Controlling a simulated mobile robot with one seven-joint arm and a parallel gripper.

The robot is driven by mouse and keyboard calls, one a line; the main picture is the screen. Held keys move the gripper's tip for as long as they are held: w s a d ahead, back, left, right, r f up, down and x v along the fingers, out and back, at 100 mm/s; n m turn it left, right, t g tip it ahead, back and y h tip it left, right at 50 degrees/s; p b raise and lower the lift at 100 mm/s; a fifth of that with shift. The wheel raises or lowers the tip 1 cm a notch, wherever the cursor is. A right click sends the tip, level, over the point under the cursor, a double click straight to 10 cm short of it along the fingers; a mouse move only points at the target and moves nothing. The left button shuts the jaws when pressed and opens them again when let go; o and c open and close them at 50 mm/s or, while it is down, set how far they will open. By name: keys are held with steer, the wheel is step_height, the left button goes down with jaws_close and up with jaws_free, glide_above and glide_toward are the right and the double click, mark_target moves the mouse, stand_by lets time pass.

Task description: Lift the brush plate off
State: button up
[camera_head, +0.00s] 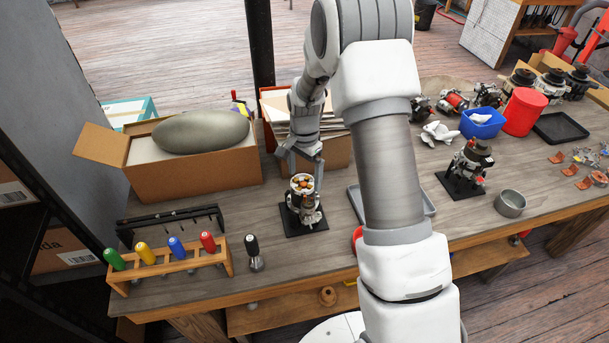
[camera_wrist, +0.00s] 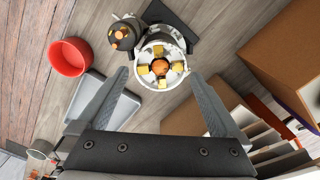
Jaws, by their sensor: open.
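The brush plate (camera_head: 302,182) is a pale round plate with yellow blocks and an orange centre. It sits on top of the alternator (camera_head: 303,205), which stands upright on a black base (camera_head: 292,228) on the bench. In the wrist view the brush plate (camera_wrist: 148,71) shows face-on, just beyond my fingertips. My gripper (camera_head: 303,168) is above the alternator, pointing down. In the wrist view my gripper (camera_wrist: 158,77) is open and empty, with one finger to each side of the plate. I cannot tell the exact height gap.
A cardboard box with a large grey-green oval object (camera_head: 203,132) stands behind left. A screwdriver rack (camera_head: 170,268) and a black-handled tool (camera_head: 253,252) are at front left. A grey tray (camera_wrist: 103,103) and a red bowl (camera_wrist: 69,57) lie beside the alternator.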

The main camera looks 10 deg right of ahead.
steer(key=shift+f, duration=0.5)
steer(key=c, duration=1.2)
steer(key=shift+r, duration=0.3)
steer(key=shift+r, duration=0.5)
steer(key=shift+r+p, duration=0.15)
steer(key=shift+p, duration=0.2)
steer(key=shift+r+p, duration=0.4)
steer(key=shift+r, duration=0.35)
